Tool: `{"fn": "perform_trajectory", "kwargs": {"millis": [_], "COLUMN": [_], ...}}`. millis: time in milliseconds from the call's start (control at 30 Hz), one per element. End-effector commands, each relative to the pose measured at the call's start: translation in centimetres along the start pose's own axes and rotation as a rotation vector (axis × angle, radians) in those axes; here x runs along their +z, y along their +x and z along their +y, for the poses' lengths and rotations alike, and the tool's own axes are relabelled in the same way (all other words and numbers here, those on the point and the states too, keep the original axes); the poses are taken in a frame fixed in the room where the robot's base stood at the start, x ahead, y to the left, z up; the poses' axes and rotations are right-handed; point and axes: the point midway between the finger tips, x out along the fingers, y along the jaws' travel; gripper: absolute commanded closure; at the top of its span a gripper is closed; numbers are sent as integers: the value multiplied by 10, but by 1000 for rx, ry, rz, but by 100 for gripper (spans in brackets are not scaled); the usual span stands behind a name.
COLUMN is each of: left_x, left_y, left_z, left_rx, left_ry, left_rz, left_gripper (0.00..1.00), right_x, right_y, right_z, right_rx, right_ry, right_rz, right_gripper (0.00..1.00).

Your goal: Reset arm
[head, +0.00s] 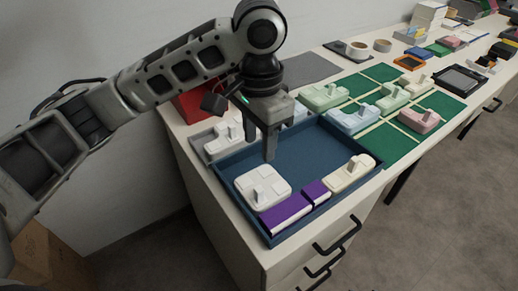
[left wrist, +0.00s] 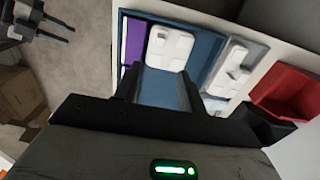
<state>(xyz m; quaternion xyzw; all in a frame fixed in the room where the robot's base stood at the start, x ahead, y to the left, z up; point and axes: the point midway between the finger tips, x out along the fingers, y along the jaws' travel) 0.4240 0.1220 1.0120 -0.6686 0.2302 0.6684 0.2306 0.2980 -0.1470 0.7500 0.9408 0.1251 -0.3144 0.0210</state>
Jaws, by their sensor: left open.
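My left gripper (head: 262,146) hangs pointing down above the left part of the blue tray (head: 307,148). It is open, with nothing between its fingers. In the left wrist view the two fingers (left wrist: 160,88) stand apart over the blue tray floor. A white block with a raised tab (head: 263,187) lies in the tray near the fingers and also shows in the left wrist view (left wrist: 170,45). Dark prongs at the upper left of the left wrist view look like my right gripper (left wrist: 50,30); their opening is unclear.
Purple-sided boxes (head: 286,212) and a cream block (head: 350,174) lie along the tray's front. Green mats (head: 393,151) with pastel blocks lie to the right. A red bin (head: 192,106) stands behind the arm. Drawer handles (head: 338,236) stick out from the counter front.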

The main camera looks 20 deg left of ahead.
Motion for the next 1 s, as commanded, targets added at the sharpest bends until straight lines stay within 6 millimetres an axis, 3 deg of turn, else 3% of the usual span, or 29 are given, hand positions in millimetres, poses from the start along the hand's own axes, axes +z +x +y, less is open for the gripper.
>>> {"fn": "perform_trajectory", "kwargs": {"millis": [400, 800, 1000], "left_x": [0, 8, 40], "left_y": [5, 100, 136], "left_z": [5, 80, 87], "left_rx": [12, 190, 192], "left_ry": [10, 16, -140], "left_rz": [9, 288, 399], "left_gripper": [59, 59, 59], "right_x": [0, -2, -2], "right_y": [0, 1, 1], "right_z": [0, 1, 1], "right_rx": [2, 2, 2], "right_ry": [3, 2, 2], "right_rz": [1, 3, 4], "right_gripper": [64, 64, 64]}}
